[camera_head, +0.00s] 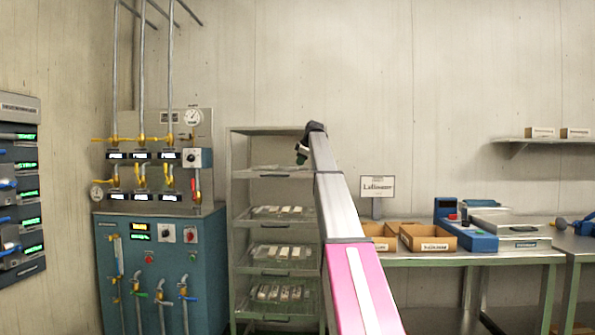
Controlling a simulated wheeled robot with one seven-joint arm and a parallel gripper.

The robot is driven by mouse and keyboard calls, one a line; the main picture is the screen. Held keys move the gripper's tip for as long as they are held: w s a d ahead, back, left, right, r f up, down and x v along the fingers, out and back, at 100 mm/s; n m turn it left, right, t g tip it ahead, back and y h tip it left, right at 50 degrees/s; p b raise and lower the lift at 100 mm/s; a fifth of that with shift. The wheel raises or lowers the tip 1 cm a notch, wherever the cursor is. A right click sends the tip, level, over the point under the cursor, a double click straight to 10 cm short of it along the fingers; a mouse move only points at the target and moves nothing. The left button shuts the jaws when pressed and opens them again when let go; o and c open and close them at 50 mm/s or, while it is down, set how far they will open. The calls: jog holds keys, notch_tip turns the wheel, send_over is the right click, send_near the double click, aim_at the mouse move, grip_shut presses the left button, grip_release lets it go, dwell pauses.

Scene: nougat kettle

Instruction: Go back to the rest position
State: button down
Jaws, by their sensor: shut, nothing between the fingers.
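My arm, with a pink section and silver links, reaches up from the bottom of the view. My gripper (301,154) is at its far end, a small dark shape in front of the top of the shelf rack. It is small in the picture, is shut and has nothing visible in it. It appears clear of the shelves, though the arm hides part of the rack's right side.
A green rack (236,230) holds trays of pale bars. Left of it stands a blue machine (205,270) with pipes and valves. At right, a steel table (500,258) bears cardboard boxes (428,238) and a blue device (470,238). A wall shelf (515,141) hangs above.

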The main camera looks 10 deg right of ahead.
jog(key=s+a+f+m+g, duration=0.1)
jog(key=s+a+f+m, duration=0.35)
jog(key=f, duration=1.05)
jog(key=s+a+f+g+h, duration=0.1)
jog(key=s+a+f, duration=0.1)
jog(key=s+f, duration=0.95)
jog(key=s+a+f+m+g, duration=0.1)
jog(key=s+a+f+m, duration=0.15)
jog(key=f, duration=1.55)
jog(key=s+a+f+m+g, duration=0.2)
jog(key=s+a+f+m, duration=0.1)
jog(key=s+f, duration=1)
jog(key=s+a+f+m+g+h, duration=0.1)
jog(key=s+a+f+m+g, duration=0.1)
jog(key=s+f, duration=1.2)
jog(key=s+a+m, duration=0.1)
jog(key=s+a, duration=0.1)
jog(key=s, duration=0.5)
jog(key=shift+s+h, duration=0.25)
jog(key=shift+h, duration=0.05)
